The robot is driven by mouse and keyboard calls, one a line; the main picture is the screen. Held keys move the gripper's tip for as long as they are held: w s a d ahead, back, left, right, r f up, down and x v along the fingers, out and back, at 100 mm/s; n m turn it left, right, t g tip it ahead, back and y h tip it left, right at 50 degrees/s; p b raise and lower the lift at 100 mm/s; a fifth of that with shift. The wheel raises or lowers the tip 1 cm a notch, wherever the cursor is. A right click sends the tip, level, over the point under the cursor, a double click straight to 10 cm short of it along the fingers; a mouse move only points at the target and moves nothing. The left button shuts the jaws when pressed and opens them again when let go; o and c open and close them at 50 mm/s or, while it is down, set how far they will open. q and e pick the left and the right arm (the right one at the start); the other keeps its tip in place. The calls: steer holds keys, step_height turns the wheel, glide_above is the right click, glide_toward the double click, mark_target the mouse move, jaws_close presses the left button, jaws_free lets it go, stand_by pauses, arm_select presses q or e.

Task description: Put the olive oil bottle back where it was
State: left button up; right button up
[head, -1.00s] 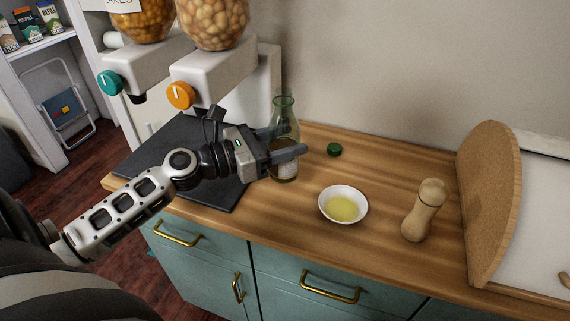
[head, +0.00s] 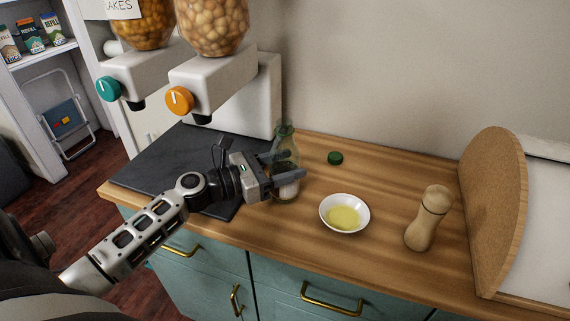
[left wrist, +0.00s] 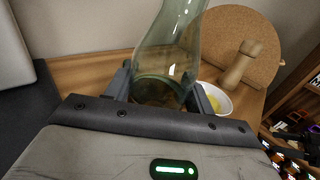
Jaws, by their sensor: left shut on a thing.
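The olive oil bottle (head: 286,150) is green-tinted clear glass with a pale label low on its side. It stands upright at the wooden counter's back left, beside the dark mat; whether its base touches the wood is hard to tell. My left gripper (head: 284,165) is shut on it, one finger on each side. In the left wrist view the bottle (left wrist: 168,55) fills the space between the fingers (left wrist: 160,90). A green cap (head: 335,158) lies on the counter to the right of the bottle.
A white bowl with yellow oil (head: 344,213) stands right of the bottle. A wooden pepper mill (head: 429,218) and a round board (head: 497,205) are further right. A dark mat (head: 160,165) lies left, under two dispensers (head: 215,75). Bare counter lies around the cap.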

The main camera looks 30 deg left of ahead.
arm_select(q)
steer(key=o, duration=1.3)
steer(key=shift+r, duration=0.15)
steer(key=shift+s+a, duration=0.2)
steer(key=shift+s, duration=0.1)
steer(key=b+v, duration=0.1)
steer(key=v, duration=1)
steer(key=shift+s, duration=0.2)
arm_select(e)
steer(key=shift+w+a+f, duration=0.15)
steer(key=shift+w+a, duration=0.05)
steer(key=shift+s+f, duration=0.1)
